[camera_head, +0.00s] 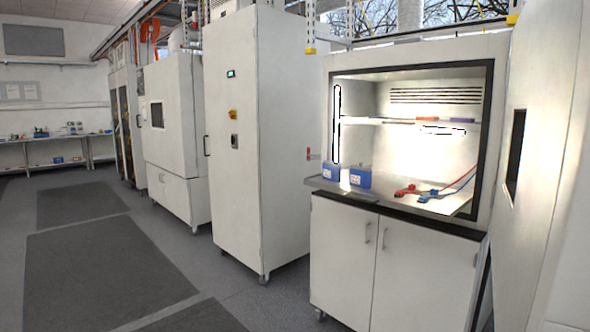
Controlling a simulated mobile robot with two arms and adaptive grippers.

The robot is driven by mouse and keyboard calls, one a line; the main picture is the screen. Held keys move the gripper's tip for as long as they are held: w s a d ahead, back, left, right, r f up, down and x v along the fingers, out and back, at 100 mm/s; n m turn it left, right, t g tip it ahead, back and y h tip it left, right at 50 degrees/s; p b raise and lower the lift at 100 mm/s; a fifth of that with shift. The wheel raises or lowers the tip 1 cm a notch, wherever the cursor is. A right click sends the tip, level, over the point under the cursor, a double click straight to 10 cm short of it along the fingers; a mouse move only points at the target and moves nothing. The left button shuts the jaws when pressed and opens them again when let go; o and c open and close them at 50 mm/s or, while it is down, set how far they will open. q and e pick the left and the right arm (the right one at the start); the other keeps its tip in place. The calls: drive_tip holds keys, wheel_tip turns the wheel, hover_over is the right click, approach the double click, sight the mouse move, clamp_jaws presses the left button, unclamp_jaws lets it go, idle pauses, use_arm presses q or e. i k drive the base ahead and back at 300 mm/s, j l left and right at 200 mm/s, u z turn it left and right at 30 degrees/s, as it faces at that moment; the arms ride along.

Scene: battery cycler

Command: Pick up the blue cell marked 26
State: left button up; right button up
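Two blue box-shaped cells stand in the lit open cabinet on the right. One blue cell (331,173) is at the left of the cabinet floor. The other blue cell (360,178) stands a little to its right and nearer the middle. Both have pale labels on the front, but the numbers are too small to read, so I cannot tell which is marked 26. Neither gripper is in view.
Red clamps (405,190) and blue clamps (428,196) with cables lie right of the cells. A shelf (390,121) with small items spans above. The cabinet base (390,265) has closed doors. A tall white cabinet (237,140) stands left. The grey floor (255,300) ahead is clear.

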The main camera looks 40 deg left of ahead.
sight(363, 179)
drive_tip(key=i+j+u, duration=0.3)
drive_tip(key=i+j, duration=0.15)
drive_tip(key=j, duration=0.15)
drive_tip(key=i+j+u, duration=0.35)
drive_tip(key=i+j, duration=0.15)
